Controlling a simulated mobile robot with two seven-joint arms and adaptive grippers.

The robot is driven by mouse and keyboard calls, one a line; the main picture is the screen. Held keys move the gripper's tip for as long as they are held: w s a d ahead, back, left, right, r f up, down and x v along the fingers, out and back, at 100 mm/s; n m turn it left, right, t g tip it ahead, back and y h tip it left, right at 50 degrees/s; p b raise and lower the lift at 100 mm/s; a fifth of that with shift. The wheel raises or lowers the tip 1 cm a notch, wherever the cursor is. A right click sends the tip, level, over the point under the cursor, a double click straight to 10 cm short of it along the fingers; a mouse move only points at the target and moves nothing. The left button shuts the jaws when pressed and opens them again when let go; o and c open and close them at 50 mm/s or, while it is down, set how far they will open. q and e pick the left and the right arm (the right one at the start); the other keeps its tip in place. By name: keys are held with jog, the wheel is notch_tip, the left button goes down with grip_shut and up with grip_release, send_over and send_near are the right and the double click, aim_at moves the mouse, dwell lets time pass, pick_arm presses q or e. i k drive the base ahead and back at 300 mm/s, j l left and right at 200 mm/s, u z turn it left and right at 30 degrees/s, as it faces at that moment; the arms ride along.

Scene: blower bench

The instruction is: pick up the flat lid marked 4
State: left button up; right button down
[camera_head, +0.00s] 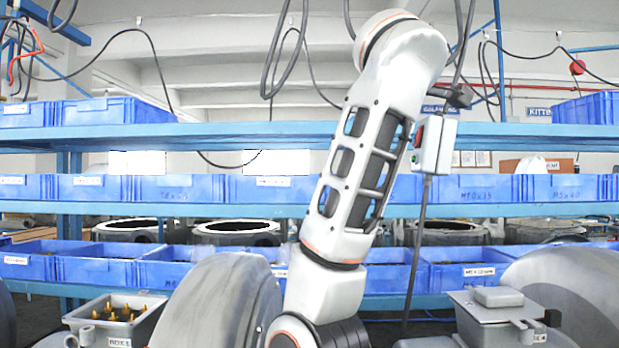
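I cannot make out a flat lid marked 4 in the head view. A grey junction box (110,322) with its top open and several brass-coloured terminals inside stands at the lower left; its label seems to read BOX 1. Another grey box at the lower right has a lid (487,303) with a raised block on it. I can read no 4 on that lid. A white arm with black slots and orange rings rises through the middle and hides part of the scene. Neither of my grippers shows.
Large grey rounded blower housings (222,305) stand in front, with another at the right (567,288). Behind them a blue rack (240,135) carries rows of blue bins (95,190). A grey control box (433,145) and black cables hang near the arm.

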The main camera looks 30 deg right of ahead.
aim_at(494, 304)
jog(key=k, duration=1)
